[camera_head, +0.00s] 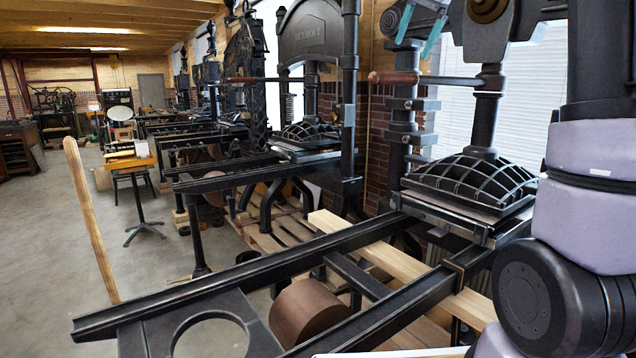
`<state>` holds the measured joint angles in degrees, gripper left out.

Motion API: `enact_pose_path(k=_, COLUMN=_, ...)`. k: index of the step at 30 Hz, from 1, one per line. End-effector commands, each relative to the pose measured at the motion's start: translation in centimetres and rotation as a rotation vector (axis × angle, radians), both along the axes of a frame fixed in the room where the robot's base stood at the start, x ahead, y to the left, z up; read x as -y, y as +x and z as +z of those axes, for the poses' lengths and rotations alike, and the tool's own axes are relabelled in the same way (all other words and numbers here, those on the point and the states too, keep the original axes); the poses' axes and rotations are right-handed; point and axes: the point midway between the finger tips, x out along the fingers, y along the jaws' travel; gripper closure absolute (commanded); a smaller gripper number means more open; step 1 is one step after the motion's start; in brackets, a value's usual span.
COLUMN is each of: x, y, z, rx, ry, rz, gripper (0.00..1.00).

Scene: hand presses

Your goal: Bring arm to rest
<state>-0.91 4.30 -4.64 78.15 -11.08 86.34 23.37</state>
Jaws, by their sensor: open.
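My gripper (414,50) shows at the top of the head view, right of centre. Its two teal fingers point down and stand apart, with nothing seen between them. It appears in front of the upper part of the nearest hand press (470,180); how far it is from the press I cannot tell. My arm (590,240), pale lilac with black joints, rises along the right edge. Its upper part runs out of the picture.
The nearest press's black rails (260,265) cross the foreground, with a brown roller (312,312) and a wooden beam (395,262) below. A wooden handle (90,215) sticks up at left. More presses line the right wall. The concrete floor (50,240) at left is clear.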

Motion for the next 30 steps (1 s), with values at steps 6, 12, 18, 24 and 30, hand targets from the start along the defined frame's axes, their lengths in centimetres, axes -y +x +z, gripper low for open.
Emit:
enact_pose_path(k=6, x=-0.7, y=-10.9, z=-3.0, rx=0.095, ry=-0.086, rz=0.168, gripper=0.0)
enact_pose_path(k=12, x=-1.4, y=-20.3, z=-8.9, rx=0.178, ry=-0.184, rz=0.313, gripper=0.0)
enact_pose_path(k=18, x=-1.8, y=-27.1, z=-15.3, rx=0.241, ry=-0.272, rz=0.418, gripper=0.0)
enact_pose_path(k=24, x=-1.9, y=-29.6, z=-18.4, rx=0.264, ry=-0.31, rz=0.46, gripper=0.0)
enact_pose_path(k=30, x=-1.9, y=-29.8, z=-18.6, rx=0.264, ry=-0.313, rz=0.464, gripper=0.0)
